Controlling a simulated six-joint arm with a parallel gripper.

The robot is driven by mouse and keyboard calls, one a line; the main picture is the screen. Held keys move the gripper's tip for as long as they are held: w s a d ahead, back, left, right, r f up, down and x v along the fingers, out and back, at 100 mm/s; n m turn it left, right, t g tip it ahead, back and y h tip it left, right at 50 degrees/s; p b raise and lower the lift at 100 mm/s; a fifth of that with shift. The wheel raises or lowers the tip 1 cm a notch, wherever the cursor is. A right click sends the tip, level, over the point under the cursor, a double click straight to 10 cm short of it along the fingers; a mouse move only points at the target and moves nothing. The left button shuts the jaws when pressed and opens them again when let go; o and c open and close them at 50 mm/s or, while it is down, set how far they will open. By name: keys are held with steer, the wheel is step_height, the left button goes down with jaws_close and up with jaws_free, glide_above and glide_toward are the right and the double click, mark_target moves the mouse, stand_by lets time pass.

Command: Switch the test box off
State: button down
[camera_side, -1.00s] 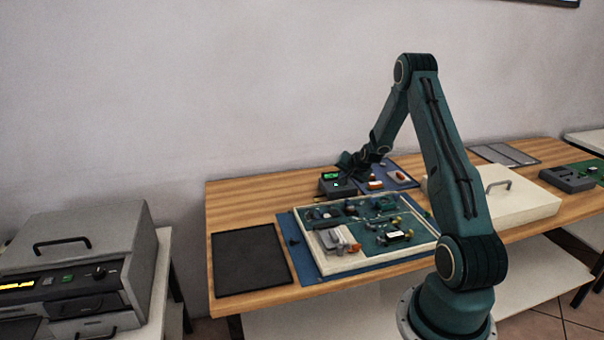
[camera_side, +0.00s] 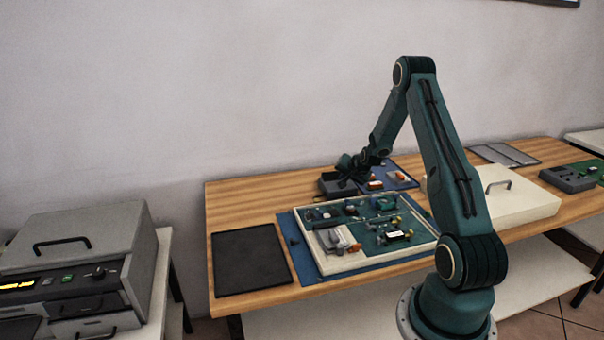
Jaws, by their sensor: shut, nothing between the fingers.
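The test box (camera_side: 328,188) is a small dark grey box at the back of the wooden table, behind the white-rimmed tray. No green light shows on its top. My gripper (camera_side: 345,178) is shut and empty, right at the top of the box. It hides part of the box's top, including any switch there. I cannot tell whether the fingertips touch the box.
A white-rimmed tray (camera_side: 333,271) with several small parts lies on a blue mat in front of the box. A black mat (camera_side: 249,262) is at left. A blue mat with orange parts (camera_side: 404,180) lies right of the box. A cream lidded case (camera_side: 515,203) stands further right.

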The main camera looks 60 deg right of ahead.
steer(key=shift+r, duration=0.45)
stand_by(0.5)
steer(key=shift+r, duration=2.95)
steer(key=shift+a, duration=0.1)
